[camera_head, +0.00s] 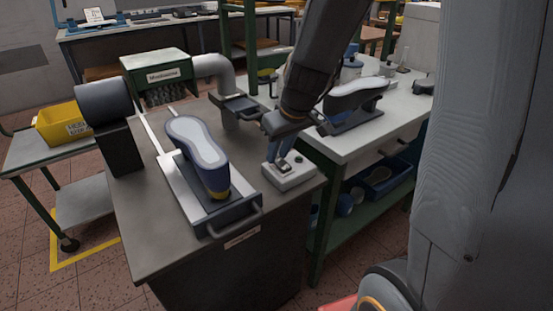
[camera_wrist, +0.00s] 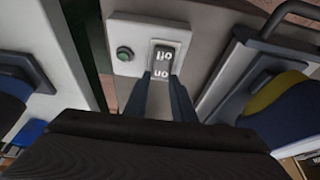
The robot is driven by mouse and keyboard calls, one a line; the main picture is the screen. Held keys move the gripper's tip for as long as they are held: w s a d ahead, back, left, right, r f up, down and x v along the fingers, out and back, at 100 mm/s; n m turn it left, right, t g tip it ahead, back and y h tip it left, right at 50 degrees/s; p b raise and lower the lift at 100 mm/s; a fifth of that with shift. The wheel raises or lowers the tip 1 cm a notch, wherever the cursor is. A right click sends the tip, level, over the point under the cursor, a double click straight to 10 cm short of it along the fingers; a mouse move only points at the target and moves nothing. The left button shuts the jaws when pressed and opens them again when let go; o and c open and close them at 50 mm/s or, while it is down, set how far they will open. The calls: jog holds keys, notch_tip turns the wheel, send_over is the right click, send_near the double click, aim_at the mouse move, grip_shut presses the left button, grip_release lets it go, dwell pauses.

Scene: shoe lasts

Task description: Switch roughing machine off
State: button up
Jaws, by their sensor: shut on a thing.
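The switch box (camera_head: 300,179) is a pale box at the front right corner of the roughing machine's grey top (camera_head: 150,225). In the wrist view the switch box (camera_wrist: 122,32) carries a dark rocker switch (camera_wrist: 163,55) with upside-down "off" and "on" lettering and a green round button (camera_wrist: 125,54). My gripper (camera_head: 282,160) points down at the box. In the wrist view the fingers of my gripper (camera_wrist: 161,80) are close on both sides of the switch's "on" end, shut on it. The switch's exact tilt is unclear.
A dark roller (camera_head: 103,101) stands at the left. A white table (camera_head: 365,140) with another shoe (camera_head: 355,97) is on the right. A yellow bin (camera_head: 62,124) sits far left.

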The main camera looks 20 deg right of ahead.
aim_at(286, 167)
jog(key=shift+r+b, duration=0.1)
jog(key=shift+b, duration=0.25)
jog(key=o, duration=1.1)
jog(key=shift+c, duration=0.2)
jog(key=v, duration=0.7)
jog(key=shift+s+r+p, duration=0.3)
jog(key=shift+r+p, duration=0.05)
jog(key=shift+p, duration=0.1)
jog(key=shift+d, duration=0.1)
